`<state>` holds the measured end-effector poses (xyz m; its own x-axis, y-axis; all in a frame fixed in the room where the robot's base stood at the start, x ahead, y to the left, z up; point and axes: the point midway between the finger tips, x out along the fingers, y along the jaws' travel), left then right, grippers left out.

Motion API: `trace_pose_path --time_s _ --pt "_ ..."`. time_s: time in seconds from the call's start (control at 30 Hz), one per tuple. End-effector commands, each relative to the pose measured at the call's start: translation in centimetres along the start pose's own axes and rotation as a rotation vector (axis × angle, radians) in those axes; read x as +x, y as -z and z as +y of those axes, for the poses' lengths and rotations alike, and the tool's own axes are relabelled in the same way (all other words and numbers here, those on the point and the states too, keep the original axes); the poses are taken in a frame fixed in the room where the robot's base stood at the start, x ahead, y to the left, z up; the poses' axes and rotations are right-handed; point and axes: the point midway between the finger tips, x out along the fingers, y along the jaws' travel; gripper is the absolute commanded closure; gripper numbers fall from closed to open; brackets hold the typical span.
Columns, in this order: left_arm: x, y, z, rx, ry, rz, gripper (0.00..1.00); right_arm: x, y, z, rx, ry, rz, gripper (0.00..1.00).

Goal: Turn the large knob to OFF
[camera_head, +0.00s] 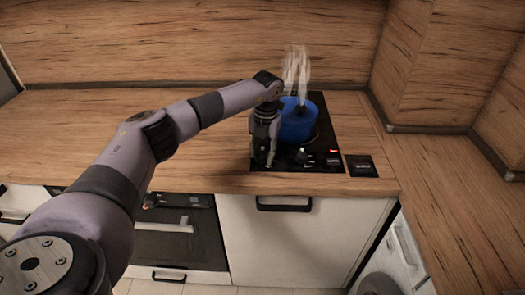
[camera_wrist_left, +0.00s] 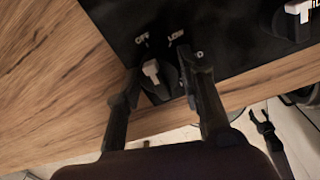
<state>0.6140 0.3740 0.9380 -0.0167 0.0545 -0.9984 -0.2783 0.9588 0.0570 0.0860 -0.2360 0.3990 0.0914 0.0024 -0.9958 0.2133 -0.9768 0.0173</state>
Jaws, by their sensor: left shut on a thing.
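The large knob (camera_wrist_left: 152,72) is black with a white pointer and sits on the black hob panel. In the left wrist view its pointer is turned roughly towards the OFF mark, with LOW to the right of OFF. My left gripper (camera_head: 264,163) reaches down to the front left of the hob in the head view. In the wrist view its fingers (camera_wrist_left: 162,82) are on both sides of the knob, shut on it. In the head view the gripper hides this knob. A dark forked shape (camera_wrist_left: 264,128), seemingly my right gripper, hangs low beyond the counter edge; its jaws are unclear.
A blue pot (camera_head: 297,122) stands on the hob behind my left gripper, with whitish steam above it. Other knobs (camera_head: 301,156) line the hob front, near a red light (camera_head: 333,151). A small black panel (camera_head: 361,166) lies to the right. The counter (camera_head: 75,125) at left is clear.

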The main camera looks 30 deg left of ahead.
Motion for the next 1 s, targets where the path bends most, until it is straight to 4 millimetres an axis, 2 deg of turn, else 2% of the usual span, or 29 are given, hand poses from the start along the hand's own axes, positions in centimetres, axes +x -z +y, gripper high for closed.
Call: trace_pose_path --time_s 0.3,0.73,0.77,1.0 --pt "-0.15 -0.13 -0.01 -0.081 0.001 0.0 0.93 -0.21 0.04 -0.08 0.001 0.001 0.0 0.44" --pt "-0.15 -0.14 0.01 -0.09 0.001 0.0 0.93 -0.21 0.07 -0.19 0.001 0.002 0.001 0.44" --pt "-0.15 -0.14 0.01 -0.09 0.001 0.0 0.64 -0.21 0.07 -0.19 0.001 0.002 0.001 0.44" --pt "-0.08 -0.08 0.01 -0.088 0.001 0.003 0.47 -0.2 0.07 -0.19 0.001 0.002 0.001 0.44"
